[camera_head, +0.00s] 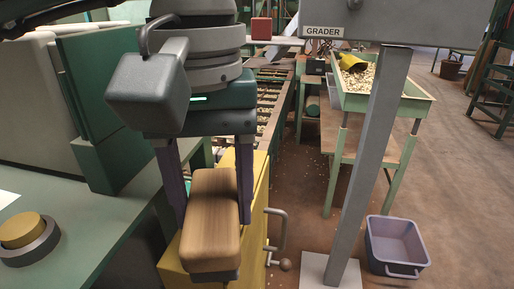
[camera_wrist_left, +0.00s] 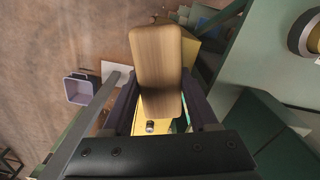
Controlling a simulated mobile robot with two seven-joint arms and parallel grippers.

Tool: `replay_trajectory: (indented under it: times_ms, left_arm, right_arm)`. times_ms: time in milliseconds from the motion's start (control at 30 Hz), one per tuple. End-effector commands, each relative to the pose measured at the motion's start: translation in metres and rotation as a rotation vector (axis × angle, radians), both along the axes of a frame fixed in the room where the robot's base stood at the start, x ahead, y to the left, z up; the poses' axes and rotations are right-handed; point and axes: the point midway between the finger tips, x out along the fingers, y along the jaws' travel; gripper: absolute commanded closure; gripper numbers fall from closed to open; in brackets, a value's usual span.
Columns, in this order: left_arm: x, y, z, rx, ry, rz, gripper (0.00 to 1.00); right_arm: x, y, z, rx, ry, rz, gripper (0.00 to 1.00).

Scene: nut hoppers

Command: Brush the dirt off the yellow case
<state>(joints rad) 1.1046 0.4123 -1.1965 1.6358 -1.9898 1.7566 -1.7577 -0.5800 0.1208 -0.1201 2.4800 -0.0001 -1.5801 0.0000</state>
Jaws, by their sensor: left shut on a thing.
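My left gripper (camera_head: 212,207) comes down from the top in the head view and is shut on a brush (camera_head: 211,222) with a brown wooden back. The brush also fills the middle of the left wrist view (camera_wrist_left: 157,70). A dark strip shows under its near end. The yellow case (camera_head: 257,205) stands below and behind the brush, and parts of it show around the brush in the left wrist view (camera_wrist_left: 188,48). The brush hides much of the case top. I cannot tell whether the brush touches the case. No dirt is clearly visible on it. My right gripper is not in view.
A crank handle (camera_head: 279,240) sticks out from the case's right side. A grey post with a GRADER sign (camera_head: 323,31) stands to the right, with a purple bin (camera_head: 396,243) on the floor. A green machine (camera_head: 95,225) with a yellow button (camera_head: 20,230) is at left.

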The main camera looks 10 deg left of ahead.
Motion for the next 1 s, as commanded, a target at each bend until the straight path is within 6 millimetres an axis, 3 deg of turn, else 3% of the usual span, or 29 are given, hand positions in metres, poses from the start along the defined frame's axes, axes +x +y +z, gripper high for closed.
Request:
replay_trajectory:
  times_ms: [533, 1000]
  left_arm:
    - [-0.038, 0.001, -0.003, 0.001, 0.000, -0.002, 1.00]
    - [-0.040, 0.001, 0.001, 0.000, -0.001, 0.000, 1.00]
  right_arm:
    - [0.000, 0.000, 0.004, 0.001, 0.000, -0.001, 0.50]
    - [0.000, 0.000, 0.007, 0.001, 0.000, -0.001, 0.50]
